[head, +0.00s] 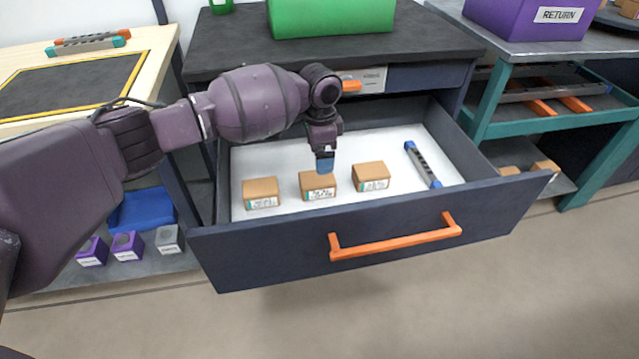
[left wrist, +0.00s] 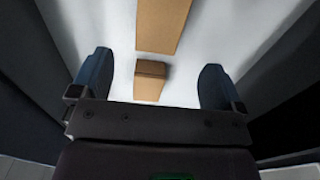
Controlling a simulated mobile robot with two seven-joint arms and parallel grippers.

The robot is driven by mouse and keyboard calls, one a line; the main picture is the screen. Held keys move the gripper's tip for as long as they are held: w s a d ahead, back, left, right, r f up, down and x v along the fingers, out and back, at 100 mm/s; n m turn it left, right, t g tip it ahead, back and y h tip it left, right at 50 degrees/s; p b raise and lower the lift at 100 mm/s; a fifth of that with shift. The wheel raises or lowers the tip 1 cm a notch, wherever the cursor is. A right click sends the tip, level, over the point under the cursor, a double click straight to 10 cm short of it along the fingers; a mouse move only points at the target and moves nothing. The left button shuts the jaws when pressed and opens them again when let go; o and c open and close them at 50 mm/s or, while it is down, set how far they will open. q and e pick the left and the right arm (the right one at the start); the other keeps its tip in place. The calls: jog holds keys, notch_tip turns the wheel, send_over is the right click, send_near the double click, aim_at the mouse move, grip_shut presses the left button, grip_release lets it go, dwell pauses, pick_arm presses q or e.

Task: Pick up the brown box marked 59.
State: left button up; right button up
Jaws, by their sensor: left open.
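Three small brown boxes stand in a row on the white floor of an open drawer in the head view: a left one (head: 261,193), a middle one (head: 318,186) and a right one (head: 371,177). Each has a white and teal label on its front; the numbers are too small to read surely. My left gripper (head: 325,163) points down at the middle box, its blue fingertips overlapping the box's back edge in the picture. In the left wrist view the gripper (left wrist: 157,88) is open, with brown box surfaces (left wrist: 150,80) showing between and beyond the fingers. My right gripper is not in view.
The dark drawer (head: 300,262) has an orange handle (head: 395,238) and raised walls around the boxes. A blue and grey bar (head: 423,164) lies at its right. The dark worktop (head: 235,45) behind carries a green bin (head: 330,17). Bare drawer floor lies behind the boxes.

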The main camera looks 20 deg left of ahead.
aim_at(317, 178)
pick_arm(q)
notch_tip(317, 178, down, 4)
jog(key=shift+r+b, duration=0.1)
jog(key=shift+b, duration=0.35)
jog(key=f, duration=0.1)
jog(key=f+b, duration=0.1)
jog(key=f, duration=0.1)
jog(key=f+b, duration=0.1)
jog(key=f, duration=0.1)
jog(key=shift+s+a, duration=0.2)
jog(key=shift+a, duration=0.05)
jog(key=shift+r, duration=0.15)
jog(key=shift+c, duration=0.4)
jog(key=c, duration=1)
